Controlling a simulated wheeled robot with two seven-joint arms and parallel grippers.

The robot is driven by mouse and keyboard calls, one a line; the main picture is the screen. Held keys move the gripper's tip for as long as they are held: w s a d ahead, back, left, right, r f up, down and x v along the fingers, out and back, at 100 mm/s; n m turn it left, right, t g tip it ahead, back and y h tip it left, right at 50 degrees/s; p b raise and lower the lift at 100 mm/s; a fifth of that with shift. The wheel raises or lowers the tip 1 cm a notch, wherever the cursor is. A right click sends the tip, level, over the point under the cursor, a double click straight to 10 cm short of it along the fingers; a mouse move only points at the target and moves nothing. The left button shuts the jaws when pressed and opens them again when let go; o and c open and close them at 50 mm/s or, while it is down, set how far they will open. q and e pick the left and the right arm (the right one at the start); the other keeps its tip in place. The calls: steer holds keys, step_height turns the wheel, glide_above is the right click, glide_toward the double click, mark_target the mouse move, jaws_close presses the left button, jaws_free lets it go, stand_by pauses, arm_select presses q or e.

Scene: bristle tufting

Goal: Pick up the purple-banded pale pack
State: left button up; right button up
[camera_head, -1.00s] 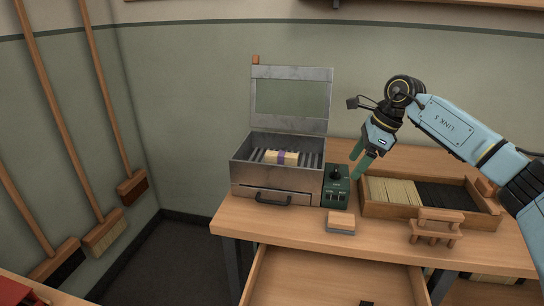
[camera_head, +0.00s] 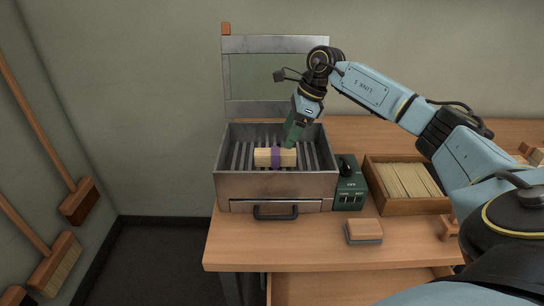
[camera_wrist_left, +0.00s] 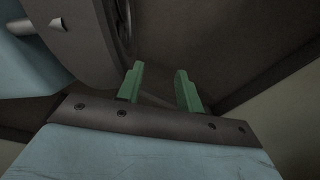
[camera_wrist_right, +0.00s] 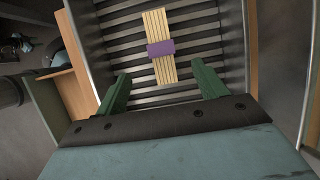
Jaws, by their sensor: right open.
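The pale pack (camera_head: 264,157) with a purple band (camera_head: 276,157) lies on the slatted rack inside the open metal box (camera_head: 277,186). My right gripper (camera_head: 289,143) reaches down into the box at the pack's far right side in the head view. In the right wrist view, the pack (camera_wrist_right: 156,22) lies ahead of the open green fingers (camera_wrist_right: 160,84), roughly centred between them, and its near end seems to reach close to the fingertip line. Nothing is held. My left gripper (camera_wrist_left: 158,80) shows only in the left wrist view, open and empty.
The box's raised lid (camera_head: 240,44) stands behind. A green control unit (camera_head: 349,186) adjoins the box on the right, then a wooden tray (camera_head: 408,203) of pale strips. A small wood-topped block (camera_head: 363,232) lies in front. Brooms (camera_head: 78,206) lean at left.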

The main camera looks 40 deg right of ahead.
mark_target(276, 151)
steer(key=x, duration=0.4)
steer(key=shift+r, duration=0.1)
arm_select(q)
steer(key=shift+w+d+r+b, duration=0.1)
steer(key=shift+w+b, duration=0.1)
steer(key=shift+w, duration=0.45)
steer(key=shift+w+d+r+b, duration=0.1)
steer(key=shift+w+r+b, duration=0.05)
steer(key=shift+w, duration=0.5)
steer(key=shift+w+d+r+b, duration=0.1)
steer(key=shift+w+b, duration=0.1)
steer(key=shift+w, duration=0.45)
arm_select(e)
steer(key=shift+w+x, duration=0.15)
steer(key=shift+x, duration=1.1)
steer(key=shift+w+x, duration=0.1)
steer(key=shift+x, duration=1.1)
steer(key=shift+r, duration=0.1)
arm_select(q)
steer(key=shift+f, duration=0.1)
arm_select(e)
steer(key=shift+f, duration=0.25)
steer(key=c, duration=1.1)
